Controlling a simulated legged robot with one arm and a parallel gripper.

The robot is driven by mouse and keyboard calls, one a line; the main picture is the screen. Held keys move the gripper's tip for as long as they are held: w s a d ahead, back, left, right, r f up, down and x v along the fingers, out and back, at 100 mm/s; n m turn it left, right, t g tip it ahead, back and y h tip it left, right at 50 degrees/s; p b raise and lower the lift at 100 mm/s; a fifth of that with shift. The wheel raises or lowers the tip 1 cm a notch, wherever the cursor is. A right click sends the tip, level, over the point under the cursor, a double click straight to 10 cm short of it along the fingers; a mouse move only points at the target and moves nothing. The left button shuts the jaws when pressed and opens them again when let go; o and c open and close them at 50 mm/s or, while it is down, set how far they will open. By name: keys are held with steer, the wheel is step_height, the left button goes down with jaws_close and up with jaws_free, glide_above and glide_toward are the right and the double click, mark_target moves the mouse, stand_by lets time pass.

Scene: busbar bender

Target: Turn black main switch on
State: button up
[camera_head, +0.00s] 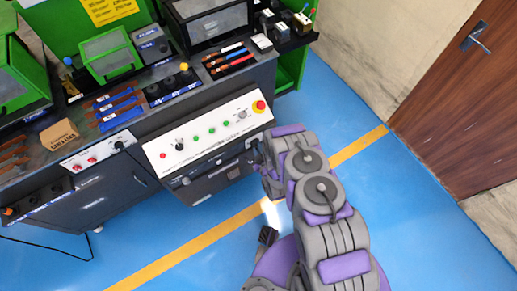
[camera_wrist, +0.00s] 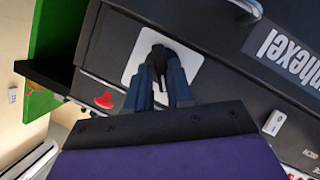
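A white square plate (camera_wrist: 135,66) shows on the dark machine front in the wrist view. A black piece, which looks like the black main switch (camera_wrist: 158,56), is at its middle, largely covered by my fingers. My gripper (camera_wrist: 160,80) points at the plate, its two dark fingers on either side of the black piece with a narrow gap between them. I cannot tell whether they touch it. In the head view my gripper (camera_head: 258,152) is at the right end of the machine's front, below the white control panel (camera_head: 205,132); the switch is not clear there.
A red knob (camera_wrist: 104,100) is close beside the plate. The control panel has a black knob (camera_head: 179,146), green buttons and a red emergency button (camera_head: 259,106). A handle (camera_wrist: 245,8) sticks out nearby. The blue floor (camera_head: 215,262) is clear; a brown door (camera_head: 455,110) is at right.

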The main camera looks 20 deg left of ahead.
steer(key=shift+a, duration=0.25)
jaws_close()
steer(key=shift+r+p, duration=0.1)
steer(key=shift+p, duration=0.2)
steer(key=shift+d+r+m+g+y+p, duration=0.15)
steer(key=shift+m+g+y+p, duration=0.2)
steer(key=shift+m+p, duration=0.45)
steer(key=m+g, duration=0.1)
steer(key=m+g+y+p, duration=0.1)
steer(key=m, duration=0.1)
steer(key=shift+w+d, duration=0.1)
steer(key=shift+w, duration=0.1)
steer(key=shift+o, duration=1.9)
jaws_free()
steer(key=shift+f, duration=0.2)
